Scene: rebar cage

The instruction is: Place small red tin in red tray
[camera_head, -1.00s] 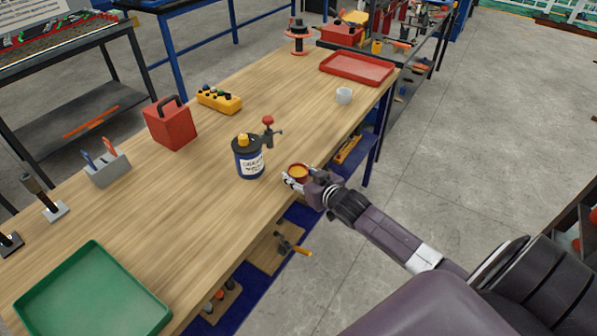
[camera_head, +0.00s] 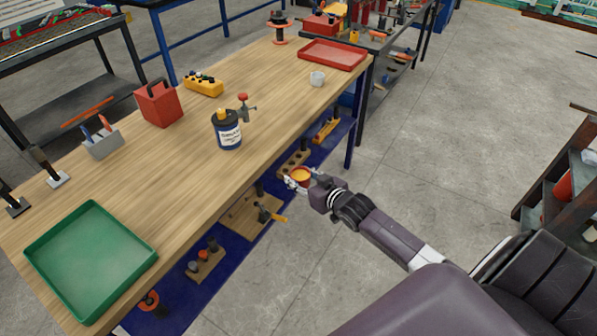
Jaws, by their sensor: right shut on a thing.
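My right gripper (camera_head: 302,182) is shut on the small red tin (camera_head: 300,174), which shows an orange-yellow inside at its open top. The gripper and tin are off the front edge of the wooden workbench, over the lower shelf side. The gripper hides part of the tin's wall. The red tray (camera_head: 333,54) lies at the far right end of the bench top and looks empty. My left gripper is not in view.
On the workbench (camera_head: 175,185) stand a dark blue labelled can (camera_head: 227,130), a white cup (camera_head: 317,79) near the red tray, a red box (camera_head: 158,103), a yellow control box (camera_head: 204,85) and a green tray (camera_head: 88,262). Bare floor (camera_head: 430,140) lies to the right.

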